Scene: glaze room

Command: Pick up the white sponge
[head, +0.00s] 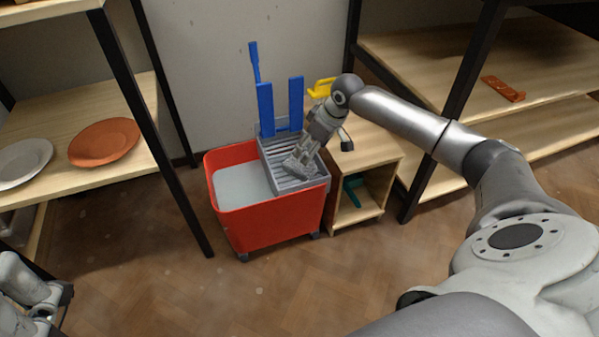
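I cannot make out a white sponge for certain. My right arm reaches in from the right, and its gripper (299,167) points down at the grey slatted wringer (312,184) of a red mop bucket (272,226). The fingers are small and blend with the grey slats, so I cannot tell whether they are open or shut, or whether anything is between them. The bucket holds pale liquid (240,186). Part of my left arm and gripper (62,298) shows at the lower left corner, far from the bucket; its fingers are not clear.
A small wooden cabinet (369,209) stands right of the bucket, with a yellow item (321,88) on top and a green item (352,190) inside. Shelves at left hold a white plate (22,162) and an orange plate (104,141). Open floor (190,290) lies in front.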

